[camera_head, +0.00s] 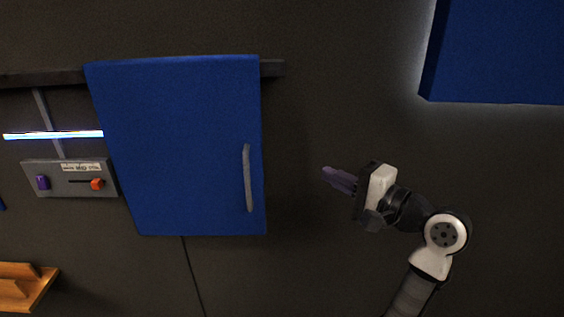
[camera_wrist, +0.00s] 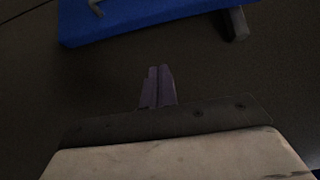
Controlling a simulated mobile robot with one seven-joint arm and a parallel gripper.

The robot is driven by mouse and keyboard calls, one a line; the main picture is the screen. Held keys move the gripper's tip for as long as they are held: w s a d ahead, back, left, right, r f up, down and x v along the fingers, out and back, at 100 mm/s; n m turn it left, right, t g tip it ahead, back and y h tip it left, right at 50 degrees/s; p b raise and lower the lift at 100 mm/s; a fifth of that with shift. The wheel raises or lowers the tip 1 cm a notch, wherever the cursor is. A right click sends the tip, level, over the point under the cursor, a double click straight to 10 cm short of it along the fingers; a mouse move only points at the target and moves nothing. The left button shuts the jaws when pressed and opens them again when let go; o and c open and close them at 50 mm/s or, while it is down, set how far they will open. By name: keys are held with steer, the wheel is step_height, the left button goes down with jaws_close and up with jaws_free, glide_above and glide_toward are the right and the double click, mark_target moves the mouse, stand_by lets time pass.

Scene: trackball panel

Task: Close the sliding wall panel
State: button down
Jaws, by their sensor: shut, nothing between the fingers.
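The blue sliding panel (camera_head: 175,140) hangs from a dark rail on the wall, left of centre in the head view. A grey vertical bar handle (camera_head: 248,178) is on its right side. Bare rail shows on both sides of the panel. My gripper (camera_head: 328,173) is shut and empty, to the right of the panel and apart from it, with its purple fingers pointing left. In the wrist view the fingers (camera_wrist: 158,84) are together, and part of the blue panel (camera_wrist: 150,14) with its handle (camera_wrist: 96,8) shows at the top.
The dark rail (camera_head: 40,78) runs left from the panel. A grey control box (camera_head: 70,190) with purple and orange knobs sits beside the panel's left edge, under a glowing light bar (camera_head: 50,134). A wooden piece (camera_head: 22,287) is lower left. Another blue block (camera_head: 500,50) is upper right. Wall between is clear.

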steer(key=s+a+p+x, duration=0.2)
steer(key=x, duration=1)
steer(key=shift+w+a+p, duration=0.15)
steer(key=shift+a+p, duration=0.1)
steer(key=shift+p, duration=0.15)
steer(key=shift+w, duration=0.1)
